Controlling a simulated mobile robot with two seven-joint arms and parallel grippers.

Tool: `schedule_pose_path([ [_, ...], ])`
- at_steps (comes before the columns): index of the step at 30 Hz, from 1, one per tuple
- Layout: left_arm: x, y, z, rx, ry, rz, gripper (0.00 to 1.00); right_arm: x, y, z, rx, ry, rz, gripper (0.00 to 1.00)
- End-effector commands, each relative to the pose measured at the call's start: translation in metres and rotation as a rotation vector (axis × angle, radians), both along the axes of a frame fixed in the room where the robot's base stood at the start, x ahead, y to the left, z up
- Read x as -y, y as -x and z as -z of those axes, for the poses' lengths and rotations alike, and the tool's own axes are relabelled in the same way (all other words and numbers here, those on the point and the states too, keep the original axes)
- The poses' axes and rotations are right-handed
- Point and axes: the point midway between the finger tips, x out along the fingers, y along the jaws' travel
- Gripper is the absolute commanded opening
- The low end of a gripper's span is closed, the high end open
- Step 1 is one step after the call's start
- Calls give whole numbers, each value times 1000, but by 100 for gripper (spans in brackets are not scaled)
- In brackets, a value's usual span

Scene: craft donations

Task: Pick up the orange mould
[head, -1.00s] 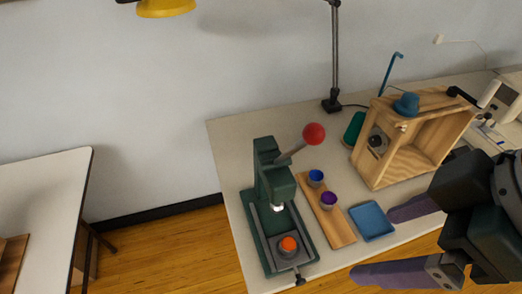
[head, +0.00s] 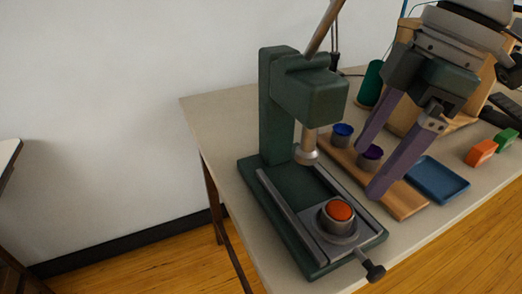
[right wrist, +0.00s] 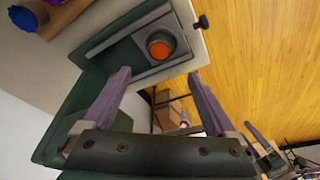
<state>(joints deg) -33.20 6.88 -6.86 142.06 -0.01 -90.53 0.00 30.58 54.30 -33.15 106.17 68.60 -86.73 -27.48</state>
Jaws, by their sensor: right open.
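The orange mould (head: 340,210) is a small grey cup with an orange top. It sits on the sliding plate at the front of the dark green press (head: 302,95). In the right wrist view the orange mould (right wrist: 160,46) lies beyond the fingertips, between their lines. My right gripper (head: 371,168) is open and empty, with purple fingers pointing down over the wooden board, right of the press. It stands apart from the mould. The right gripper also shows in the right wrist view (right wrist: 158,74). My left gripper is not in view.
A wooden board (head: 405,201) holds a blue cup (head: 342,134) and a purple cup (head: 370,158), close to my fingers. A blue tray (head: 438,180) lies to the right. Orange (head: 481,152) and green (head: 507,139) blocks stand farther right. The press head overhangs behind the mould.

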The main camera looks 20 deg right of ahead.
Motion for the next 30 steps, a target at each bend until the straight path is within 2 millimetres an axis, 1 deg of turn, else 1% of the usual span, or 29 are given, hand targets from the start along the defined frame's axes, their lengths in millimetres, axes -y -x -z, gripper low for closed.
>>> schedule_pose_path([
  [7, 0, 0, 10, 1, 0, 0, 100, -9, -4, 34, -3, -4, 1, 92],
  [11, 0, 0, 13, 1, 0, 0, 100, -11, -6, 49, -2, -2, 0, 92],
  [15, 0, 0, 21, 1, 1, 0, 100, -12, -7, 72, -4, -2, 1, 92],
  [18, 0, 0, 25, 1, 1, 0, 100, -15, -9, 86, -3, -1, -1, 92],
  [22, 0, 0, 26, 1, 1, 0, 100, -17, -11, 94, 0, -1, 0, 92],
  [28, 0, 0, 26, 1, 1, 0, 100, -17, -11, 94, 0, 0, -1, 92],
  [29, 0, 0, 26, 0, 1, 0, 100, -17, -11, 94, 0, 0, -1, 90],
  [30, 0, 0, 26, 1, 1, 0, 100, -17, -11, 94, 0, 0, -1, 86],
])
